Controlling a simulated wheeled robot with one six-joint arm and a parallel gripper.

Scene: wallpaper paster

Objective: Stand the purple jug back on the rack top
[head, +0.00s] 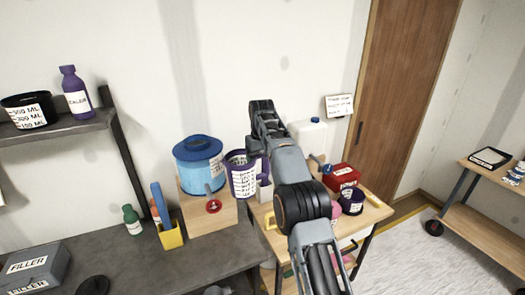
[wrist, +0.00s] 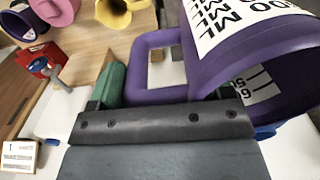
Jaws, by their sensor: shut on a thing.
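The purple jug (wrist: 258,60), with a white label of printed ML marks, fills the upper right of the wrist view. Its squared handle (wrist: 150,44) reaches down to my gripper (wrist: 162,118), which is shut on it; the exact contact is partly hidden. In the head view the jug (head: 240,176) is upright, left of my arm, in front of the wooden block's right side. My gripper's fingertips are hidden there. The light wooden rack top (head: 377,212) is to the right, partly behind my arm. I cannot tell whether the jug touches anything below.
The rack top carries a red box (head: 342,177), a dark purple cup (head: 352,203), a white canister (head: 310,134) and a pink item. A blue tub (head: 198,163) stands on a wooden block (head: 205,212) at left.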

